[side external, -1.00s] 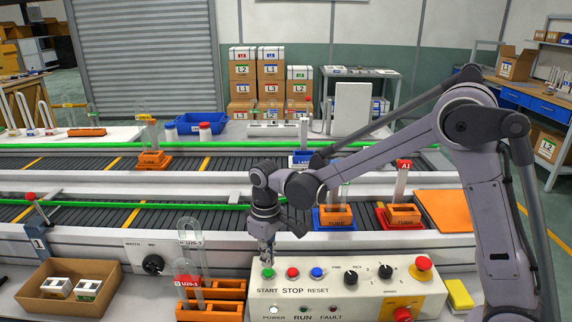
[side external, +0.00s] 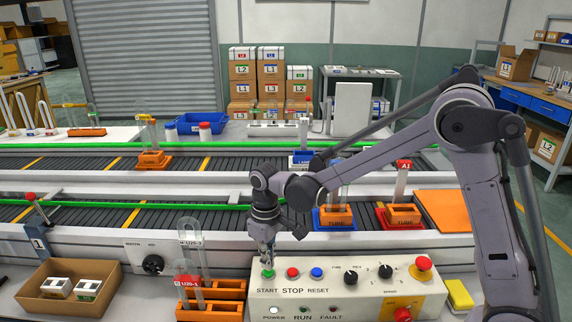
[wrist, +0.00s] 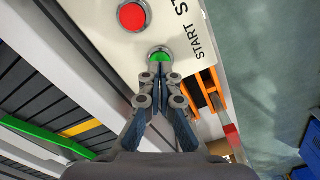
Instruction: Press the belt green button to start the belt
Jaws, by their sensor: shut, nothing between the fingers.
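The green START button (side external: 267,273) is at the left end of the control box (side external: 345,300). My gripper (side external: 267,262) points down with its shut, empty fingertips right at the button. In the wrist view the green button (wrist: 160,56) shows just past the tips of my gripper (wrist: 160,70), which cover part of it. I cannot tell whether the button is pressed in. The belt (side external: 110,216) runs behind the box.
The red STOP button (side external: 292,272) and blue RESET button (side external: 316,273) are close on the right. A red emergency knob (side external: 424,263) is at the box's right end. Orange racks with tubes (side external: 212,305) stand just left of the box.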

